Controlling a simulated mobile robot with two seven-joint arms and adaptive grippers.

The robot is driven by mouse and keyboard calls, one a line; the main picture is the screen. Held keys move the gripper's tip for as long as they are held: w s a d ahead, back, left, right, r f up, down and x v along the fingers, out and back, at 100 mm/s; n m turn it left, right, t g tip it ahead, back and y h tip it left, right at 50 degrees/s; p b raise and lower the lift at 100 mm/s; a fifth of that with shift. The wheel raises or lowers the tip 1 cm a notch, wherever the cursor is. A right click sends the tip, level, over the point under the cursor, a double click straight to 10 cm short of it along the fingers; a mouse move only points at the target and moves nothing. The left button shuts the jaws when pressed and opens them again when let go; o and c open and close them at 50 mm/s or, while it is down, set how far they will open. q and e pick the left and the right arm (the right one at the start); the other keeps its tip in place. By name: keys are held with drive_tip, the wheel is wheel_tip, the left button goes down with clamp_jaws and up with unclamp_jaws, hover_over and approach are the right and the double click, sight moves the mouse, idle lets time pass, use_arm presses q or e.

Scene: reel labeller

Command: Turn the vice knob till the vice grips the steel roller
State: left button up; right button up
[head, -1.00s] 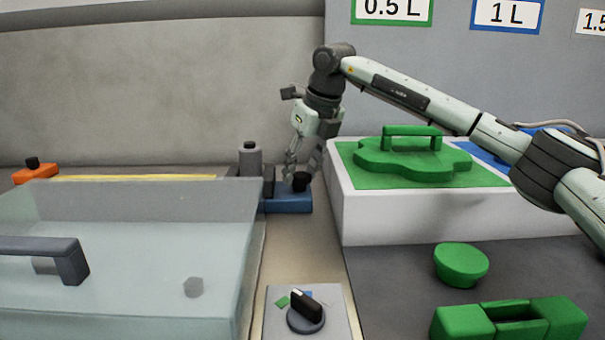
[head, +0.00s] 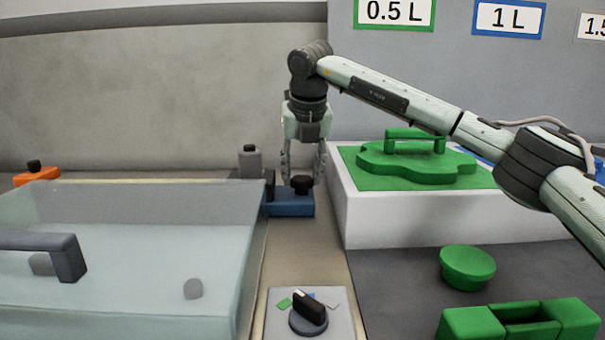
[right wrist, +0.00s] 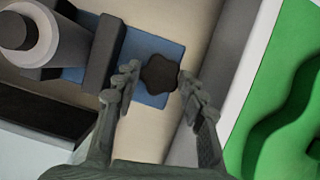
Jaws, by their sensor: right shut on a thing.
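The blue vice (head: 290,207) stands at the back, right of the clear box, with a black lobed vice knob (head: 302,184) on top. The steel roller (head: 250,161), a grey cylinder with a dark top, stands upright left of the vice's dark jaw (head: 269,184). My right gripper (head: 303,177) points down and is shut on the knob; in the right wrist view a finger lies on each side of the knob (right wrist: 160,73). There the roller (right wrist: 38,35) is close to the jaw (right wrist: 103,54); I cannot tell whether they touch. My left gripper is out of view.
A clear box (head: 130,250) with a dark handle fills the left. A white block with a green top (head: 400,215) stands close on the right. A selector dial (head: 309,315) is in front. An orange piece (head: 36,176) sits far left.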

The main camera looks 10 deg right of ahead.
drive_tip(key=o, duration=1.2)
drive_tip(key=shift+c, duration=0.2)
drive_tip(key=shift+r, duration=0.1)
drive_tip(key=v, duration=1.2)
